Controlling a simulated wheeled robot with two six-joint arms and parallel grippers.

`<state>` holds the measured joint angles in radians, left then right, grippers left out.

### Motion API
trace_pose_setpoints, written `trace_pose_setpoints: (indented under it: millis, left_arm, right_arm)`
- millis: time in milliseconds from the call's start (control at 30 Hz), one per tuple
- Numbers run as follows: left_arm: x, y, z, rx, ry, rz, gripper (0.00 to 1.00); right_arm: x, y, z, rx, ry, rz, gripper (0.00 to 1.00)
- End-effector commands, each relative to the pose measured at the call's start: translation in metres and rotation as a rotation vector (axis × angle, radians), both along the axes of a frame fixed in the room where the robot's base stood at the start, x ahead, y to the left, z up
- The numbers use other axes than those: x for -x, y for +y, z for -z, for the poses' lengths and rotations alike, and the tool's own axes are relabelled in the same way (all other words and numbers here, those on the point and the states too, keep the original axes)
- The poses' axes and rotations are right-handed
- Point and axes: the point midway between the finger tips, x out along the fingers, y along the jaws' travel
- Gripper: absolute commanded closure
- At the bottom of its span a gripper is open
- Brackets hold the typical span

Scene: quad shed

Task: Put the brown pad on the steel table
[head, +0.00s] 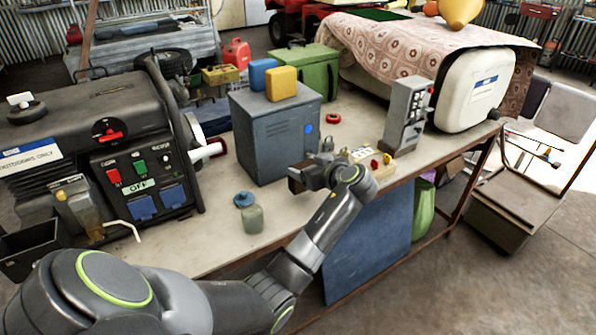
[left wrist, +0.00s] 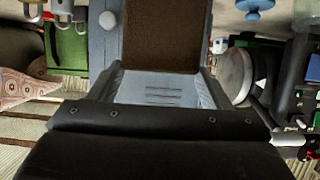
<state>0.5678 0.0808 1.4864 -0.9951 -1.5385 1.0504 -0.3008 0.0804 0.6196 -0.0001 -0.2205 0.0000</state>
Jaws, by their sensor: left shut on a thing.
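The brown pad (head: 296,181) is in my left gripper (head: 308,179), which is shut on it, in front of the grey-blue metal cabinet in the head view. In the left wrist view the pad (left wrist: 162,35) shows as a dark brown slab at the top centre, projecting from between the jaws. The long pale-topped table (head: 343,134) has a rusty metal frame; I take it to be the steel table. The gripper is over its front part. I cannot tell whether the pad touches the top. My right gripper is not in view.
The cabinet (head: 268,138) stands just behind the pad. A green jar (head: 252,219) and blue knob (head: 243,199) are to its left, beside a black generator (head: 140,150). A grey switch box (head: 405,115) and small coloured parts (head: 377,163) are to its right.

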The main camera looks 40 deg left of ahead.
Motion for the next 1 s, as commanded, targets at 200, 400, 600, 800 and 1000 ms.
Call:
trace_pose_setpoints:
  millis: [200, 400, 600, 800, 1000]
  left_arm:
    - [0.000, 0.000, 0.026, 0.000, 0.004, 0.002, 0.50]
    - [0.000, 0.000, 0.043, 0.000, 0.000, 0.002, 0.50]
    - [0.000, 0.000, 0.043, 0.000, -0.001, 0.002, 0.50]
    - [0.000, 0.000, 0.044, 0.000, 0.000, 0.002, 0.14]
    - [0.000, 0.000, 0.044, 0.000, 0.000, 0.002, 0.07]
  right_arm:
    - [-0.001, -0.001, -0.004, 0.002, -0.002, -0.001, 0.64]
    - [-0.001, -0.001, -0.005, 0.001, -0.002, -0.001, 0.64]
    - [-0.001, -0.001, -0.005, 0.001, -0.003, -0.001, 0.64]
    - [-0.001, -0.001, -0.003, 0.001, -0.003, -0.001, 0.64]
    - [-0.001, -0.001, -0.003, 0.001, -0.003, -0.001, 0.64]
